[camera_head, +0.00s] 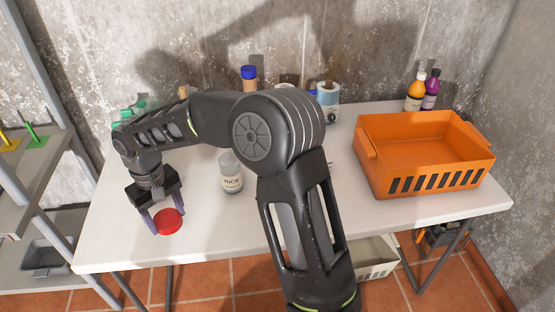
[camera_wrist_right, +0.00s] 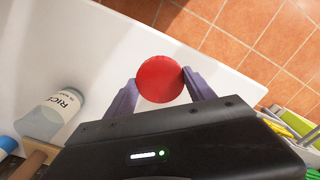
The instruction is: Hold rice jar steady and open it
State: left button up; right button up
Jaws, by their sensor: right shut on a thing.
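The rice jar (camera_head: 231,174) stands upright on the white table, right of my right gripper, with no lid on its top. It also shows in the right wrist view (camera_wrist_right: 52,115), with its "RICE" label readable. My right gripper (camera_head: 163,214) is shut on a round red lid (camera_head: 168,222), near the table's front left edge and apart from the jar. In the right wrist view the red lid (camera_wrist_right: 160,79) sits between the two fingertips. My left gripper is not in view.
An orange crate (camera_head: 368,172) stands on the table's right side. Bottles (camera_head: 415,92) stand behind it, and a blue-labelled container (camera_head: 328,97) and a blue-capped jar (camera_head: 249,80) stand at the back. A grey shelf (camera_head: 30,188) is at the left. The front middle of the table is partly hidden by my right arm.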

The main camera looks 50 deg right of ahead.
aim_at(230, 165)
jog(key=k+l, duration=0.1)
jog(key=l, duration=0.35)
jog(key=k+l, duration=0.15)
jog(key=l, duration=0.3)
jog(key=k+l, duration=0.1)
jog(key=l, duration=0.4)
jog(key=i, duration=0.4)
